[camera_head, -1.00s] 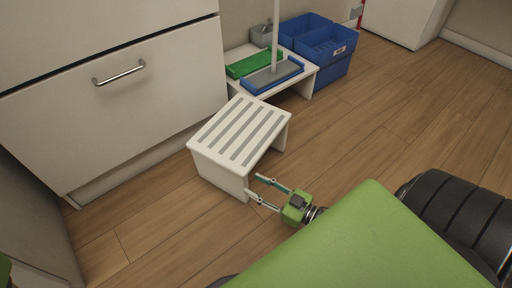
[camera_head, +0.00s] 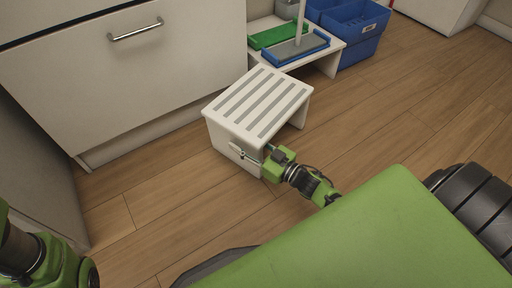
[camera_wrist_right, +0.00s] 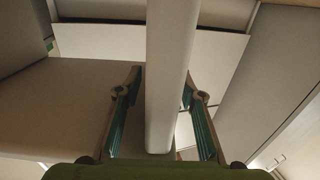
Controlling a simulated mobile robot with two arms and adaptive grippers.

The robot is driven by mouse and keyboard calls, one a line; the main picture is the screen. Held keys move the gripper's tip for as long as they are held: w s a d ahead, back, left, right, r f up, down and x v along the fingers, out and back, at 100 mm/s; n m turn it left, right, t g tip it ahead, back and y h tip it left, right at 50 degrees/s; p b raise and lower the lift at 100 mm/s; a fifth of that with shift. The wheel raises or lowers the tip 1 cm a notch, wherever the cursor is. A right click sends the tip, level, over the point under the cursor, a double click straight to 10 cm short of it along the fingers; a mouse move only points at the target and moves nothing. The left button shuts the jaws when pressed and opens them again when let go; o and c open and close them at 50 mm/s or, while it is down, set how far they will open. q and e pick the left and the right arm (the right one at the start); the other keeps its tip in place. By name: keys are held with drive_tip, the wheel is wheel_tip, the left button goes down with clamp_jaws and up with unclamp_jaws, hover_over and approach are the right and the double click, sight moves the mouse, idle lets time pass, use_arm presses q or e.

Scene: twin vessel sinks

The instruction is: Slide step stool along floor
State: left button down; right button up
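The white step stool (camera_head: 232,112) with grey strips on top stands upright on the floor in front of the cabinet. My right gripper (camera_head: 255,153) is at the near end of the stool, low on its side panel. In the right wrist view, the white panel edge (camera_wrist_right: 170,70) runs between the two fingers of the right gripper (camera_wrist_right: 163,78). The fingers are apart on either side of it, with a narrow gap showing at the left finger; contact at the right finger is unclear. Part of my left arm shows at the lower left, but its gripper is out of view.
A low white shelf (camera_head: 328,60) stands just behind the stool, bearing a green tray (camera_head: 276,36) and a blue-edged tray (camera_head: 297,48). Blue bins (camera_head: 362,48) stand beside it. The white cabinet (camera_head: 150,80) is at left. The wooden floor (camera_head: 420,110) is clear to the right.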

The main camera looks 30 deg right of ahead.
drive_tip(key=shift+b+x, duration=0.3)
drive_tip(key=shift+x, duration=0.8)
clamp_jaws()
drive_tip(key=shift+d, duration=0.1)
